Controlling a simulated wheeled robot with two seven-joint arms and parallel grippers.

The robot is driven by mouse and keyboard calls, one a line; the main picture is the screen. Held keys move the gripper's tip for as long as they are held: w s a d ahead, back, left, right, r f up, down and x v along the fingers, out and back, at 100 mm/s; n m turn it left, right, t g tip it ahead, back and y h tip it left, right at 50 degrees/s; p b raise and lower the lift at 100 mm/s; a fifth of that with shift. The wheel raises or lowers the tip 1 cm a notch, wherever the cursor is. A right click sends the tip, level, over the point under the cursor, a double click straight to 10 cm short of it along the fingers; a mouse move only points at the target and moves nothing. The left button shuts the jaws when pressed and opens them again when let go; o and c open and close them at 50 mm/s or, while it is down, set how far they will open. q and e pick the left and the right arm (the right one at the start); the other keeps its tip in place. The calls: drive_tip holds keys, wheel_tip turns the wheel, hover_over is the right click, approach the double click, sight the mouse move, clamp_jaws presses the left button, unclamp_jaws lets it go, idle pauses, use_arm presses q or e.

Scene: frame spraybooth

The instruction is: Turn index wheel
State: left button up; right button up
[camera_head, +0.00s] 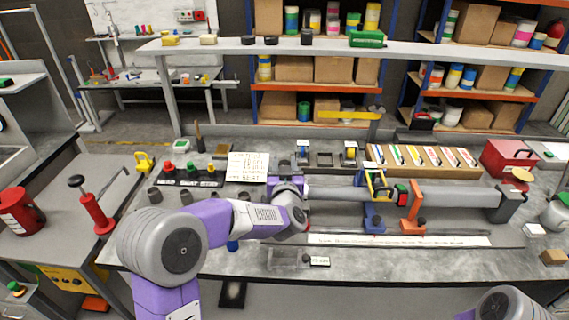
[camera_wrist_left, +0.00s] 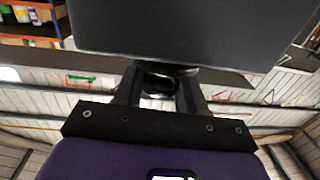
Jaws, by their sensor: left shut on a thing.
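My left gripper (camera_head: 300,182) is at the left end of a long grey tube (camera_head: 340,194) on the bench, largely hidden by my own wrist in the head view. In the left wrist view its two black fingers (camera_wrist_left: 160,92) are shut on a small dark rounded knob (camera_wrist_left: 160,78). A large, flat dark grey body (camera_wrist_left: 180,28) fills the top of that view, just beyond the knob. I cannot make out the index wheel's outline in the head view; my wrist covers that spot. My right gripper is not in view.
Blue (camera_head: 374,217) and orange (camera_head: 412,212) stands support the tube, with a grey end block (camera_head: 509,203) at right. A rack of coloured strips (camera_head: 425,160) lies behind. A button panel (camera_head: 190,173) and white sign (camera_head: 247,167) stand at left.

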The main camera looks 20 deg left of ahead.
use_arm(q)
drive_tip(key=n+g+y+p, duration=0.2)
drive_tip(key=y, duration=0.1)
drive_tip(key=n+g+y+p, duration=0.2)
drive_tip(key=n+y, duration=0.1)
drive_tip(key=y, duration=0.1)
drive_tip(key=shift+r+g, duration=0.15)
drive_tip(key=shift+g, duration=0.25)
drive_tip(key=shift+n, duration=0.3)
drive_tip(key=o, duration=1)
drive_tip(key=shift+d, duration=0.1)
drive_tip(key=v, duration=0.7)
drive_tip(key=shift+s+d+p, duration=0.1)
drive_tip(key=shift+d+p, duration=0.1)
drive_tip(key=shift+p, duration=0.2)
drive_tip(key=shift+c, duration=0.3)
